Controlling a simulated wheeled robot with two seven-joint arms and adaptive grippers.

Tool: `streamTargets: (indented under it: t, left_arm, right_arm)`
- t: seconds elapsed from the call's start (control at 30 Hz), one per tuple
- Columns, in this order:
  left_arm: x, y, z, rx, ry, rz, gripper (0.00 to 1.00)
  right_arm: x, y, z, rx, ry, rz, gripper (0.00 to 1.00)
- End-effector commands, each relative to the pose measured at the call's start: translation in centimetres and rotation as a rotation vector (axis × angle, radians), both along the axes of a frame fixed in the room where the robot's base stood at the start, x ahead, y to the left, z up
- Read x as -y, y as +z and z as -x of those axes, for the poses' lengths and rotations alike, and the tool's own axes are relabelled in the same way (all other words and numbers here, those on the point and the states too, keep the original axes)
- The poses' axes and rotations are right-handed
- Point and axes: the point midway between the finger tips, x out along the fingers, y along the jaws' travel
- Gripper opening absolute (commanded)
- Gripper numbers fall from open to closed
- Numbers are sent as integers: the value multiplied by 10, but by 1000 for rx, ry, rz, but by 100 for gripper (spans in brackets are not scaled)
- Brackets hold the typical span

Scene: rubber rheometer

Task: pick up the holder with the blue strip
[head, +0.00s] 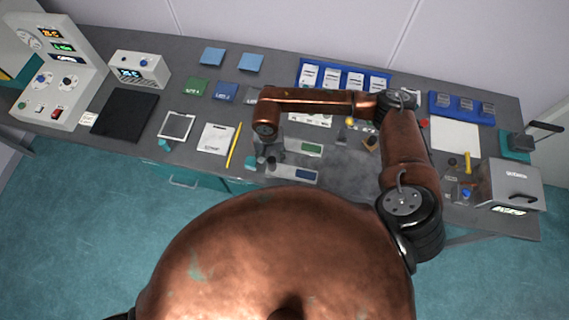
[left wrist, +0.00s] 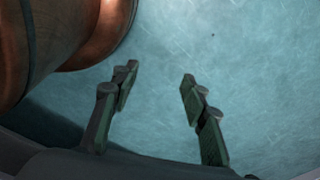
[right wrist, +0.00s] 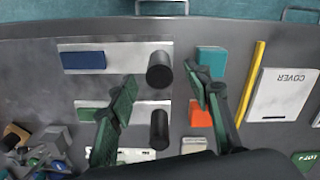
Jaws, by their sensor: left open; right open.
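The holder with the blue strip (head: 287,171) lies near the front edge of the bench. In the right wrist view it is a pale flat plate (right wrist: 125,56) with a blue strip (right wrist: 84,60) at its left and a black cylinder (right wrist: 159,72) at its right end. My right gripper (right wrist: 160,82) is open, its fingers on either side of the black cylinder in the picture; no contact is visible. In the head view the right gripper (head: 263,152) is above the holder's left end. My left gripper (left wrist: 160,74) is open and empty over the floor.
A similar holder with a green strip (right wrist: 90,114) lies alongside, with its own black cylinder (right wrist: 159,130). A teal block (right wrist: 211,60), an orange block (right wrist: 200,113), a yellow pencil-like stick (right wrist: 252,80) and a COVER sheet (right wrist: 284,94) lie beside the holders.

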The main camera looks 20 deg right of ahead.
Motion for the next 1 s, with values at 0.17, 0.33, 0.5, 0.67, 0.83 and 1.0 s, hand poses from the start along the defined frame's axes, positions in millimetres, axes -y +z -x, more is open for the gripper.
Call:
streamTargets:
  t: [0.17,0.33,0.5,0.67,0.83,1.0]
  left_arm:
    - [-2,6,31,-37,8,-2,41]
    - [-3,19,41,-49,10,-3,41]
    - [-2,23,23,-28,6,-2,41]
    - [-1,24,2,0,2,-1,41]
    - [-1,24,4,-4,2,-1,41]
    - [-1,23,15,-17,5,-2,41]
  right_arm:
    - [3,-17,1,-4,-10,-1,46]
    - [3,-41,-5,-5,-11,-1,46]
    - [2,-60,-5,-2,-8,-1,46]
    - [1,-63,-6,0,-6,-1,46]
    - [1,-63,-6,0,-5,-1,41]
    - [1,-63,-6,0,-5,-1,29]
